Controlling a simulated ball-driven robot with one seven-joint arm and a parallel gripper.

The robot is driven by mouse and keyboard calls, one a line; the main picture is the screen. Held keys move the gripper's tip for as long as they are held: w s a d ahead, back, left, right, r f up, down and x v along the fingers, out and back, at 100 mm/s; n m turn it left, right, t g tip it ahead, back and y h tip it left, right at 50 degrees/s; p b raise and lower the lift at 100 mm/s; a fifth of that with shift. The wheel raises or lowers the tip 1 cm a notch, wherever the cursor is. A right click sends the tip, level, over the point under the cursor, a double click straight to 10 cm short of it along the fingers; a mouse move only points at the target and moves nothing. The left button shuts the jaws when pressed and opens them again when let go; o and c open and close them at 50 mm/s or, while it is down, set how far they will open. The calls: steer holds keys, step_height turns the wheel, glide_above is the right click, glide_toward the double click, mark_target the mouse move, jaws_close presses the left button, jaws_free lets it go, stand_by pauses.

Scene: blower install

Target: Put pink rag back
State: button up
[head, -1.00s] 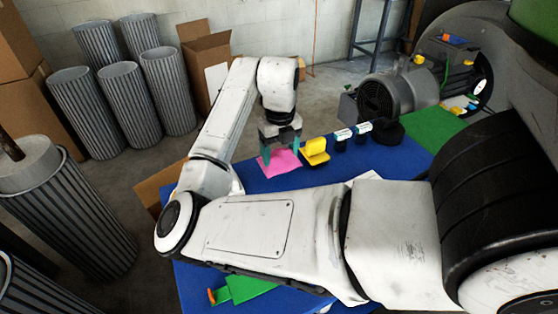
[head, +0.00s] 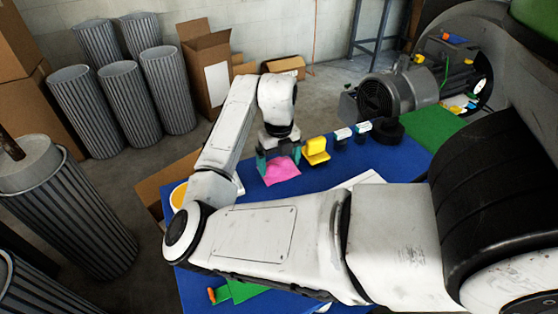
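The pink rag (head: 281,170) lies on the blue table top (head: 318,180), on its far left part. It looks bunched, with a raised middle. My gripper (head: 279,160) points down over the rag. Its teal fingers stand wide apart, one on the left of the rag and one at its back right. The rag shows between and in front of them. I cannot tell whether the fingers touch it.
A yellow block-like item (head: 316,150) stands just right of the rag, with small dark bottles (head: 342,138) beyond it. A grey motor blower (head: 392,95) is behind, near a green mat (head: 432,127). Orange-and-white round item (head: 179,194) shows at the left edge.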

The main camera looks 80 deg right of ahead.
mark_target(280, 159)
steer(key=shift+r, duration=0.1)
step_height(280, 159, up, 12)
stand_by(0.6)
steer(key=shift+s, duration=0.1)
stand_by(0.4)
